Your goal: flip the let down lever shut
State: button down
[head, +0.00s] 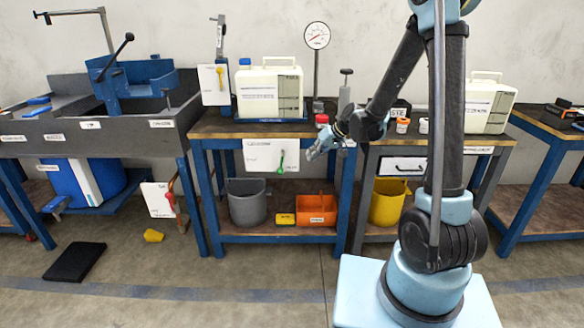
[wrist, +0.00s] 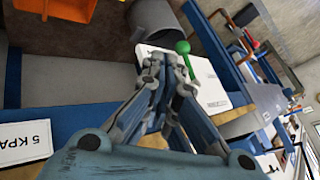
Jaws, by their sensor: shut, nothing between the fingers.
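A white panel (head: 258,161) with a green lever (head: 281,159) hangs on the front of the middle bench. The lever points roughly downward in the head view. In the wrist view, the green lever (wrist: 186,61) and its white panel (wrist: 209,88) lie just beyond my fingers. A yellow lever (head: 204,78) and a red lever (head: 171,203) sit on other white panels at the left. The label text is too small to tell which is the let down lever. My gripper (head: 312,153) is shut and empty, right of the green lever; it also shows in the wrist view (wrist: 164,72). Contact is not visible.
A grey bucket (head: 248,205), an orange bin (head: 316,210) and a yellow bucket (head: 387,203) stand on the lower shelves. White canisters (head: 270,88) stand on the benches. A black mat (head: 75,262) and a yellow block (head: 153,236) lie on the floor. The floor before the middle bench is clear.

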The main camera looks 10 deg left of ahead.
aim_at(298, 167)
jog(key=x, duration=1)
jog(key=shift+s+a+r, duration=0.1)
jog(key=shift+s+a, duration=0.2)
jog(key=shift+a, duration=0.2)
jog(key=shift+s+a+r, duration=0.1)
jog(key=shift+s+a, duration=0.15)
jog(key=shift+a, duration=0.25)
jog(key=shift+s+a+r, duration=0.15)
jog(key=shift+s+a, duration=0.15)
jog(key=shift+a, duration=0.45)
